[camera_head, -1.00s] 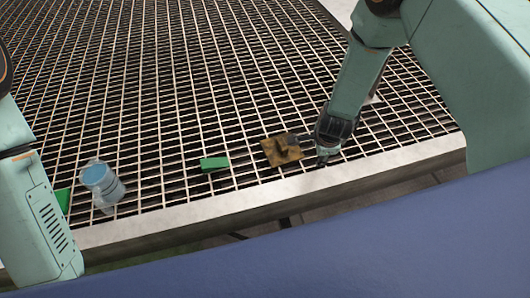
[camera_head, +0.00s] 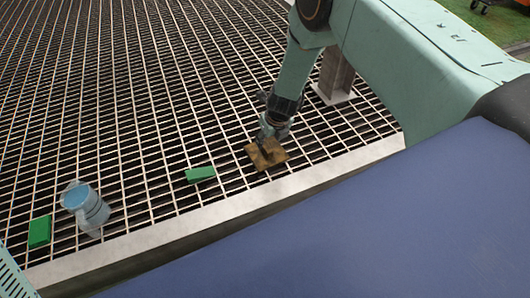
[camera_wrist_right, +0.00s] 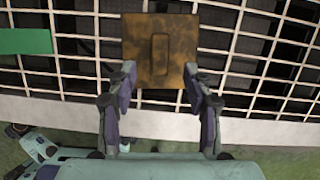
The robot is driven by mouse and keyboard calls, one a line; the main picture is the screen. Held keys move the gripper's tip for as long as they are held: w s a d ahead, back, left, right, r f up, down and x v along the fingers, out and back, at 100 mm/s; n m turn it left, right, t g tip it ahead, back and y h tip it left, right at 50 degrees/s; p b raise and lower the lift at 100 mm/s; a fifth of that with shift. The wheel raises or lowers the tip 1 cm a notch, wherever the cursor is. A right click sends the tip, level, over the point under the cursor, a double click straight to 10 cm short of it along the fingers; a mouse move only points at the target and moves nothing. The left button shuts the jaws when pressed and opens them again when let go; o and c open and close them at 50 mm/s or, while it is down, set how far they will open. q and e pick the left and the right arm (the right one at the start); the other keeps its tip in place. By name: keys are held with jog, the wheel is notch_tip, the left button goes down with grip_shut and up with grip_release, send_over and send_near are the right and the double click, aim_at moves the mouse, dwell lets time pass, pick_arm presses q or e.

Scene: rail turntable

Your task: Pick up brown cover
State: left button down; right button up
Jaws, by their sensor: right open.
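The brown cover (camera_head: 262,157) is a flat square plate with a raised bar across its middle. It lies on the metal grating near the front edge. In the right wrist view the brown cover (camera_wrist_right: 180,68) is at the top centre, its bar upright in the picture. My right gripper (camera_head: 268,138) is at the cover's far side in the head view. In the right wrist view my right gripper (camera_wrist_right: 160,80) is open, its two fingertips apart at the cover's lower left and right sides, with nothing held. I cannot tell whether they touch it. My left gripper is out of view.
A green block (camera_head: 200,174) lies left of the cover, and it shows in the right wrist view (camera_wrist_right: 25,41). A blue-topped clear container (camera_head: 86,206) and another green block (camera_head: 40,232) are further left. A metal post (camera_head: 335,78) stands behind on the right. Much grating is free.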

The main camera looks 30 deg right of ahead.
aim_at(266, 146)
jog(key=b+x, duration=0.1)
jog(key=x, duration=0.3)
jog(key=shift+s+b, duration=0.1)
jog(key=shift+b, duration=0.3)
jog(key=shift+w+f, duration=0.3)
jog(key=shift+f, duration=0.35)
jog(key=shift+r, duration=0.1)
grip_shut()
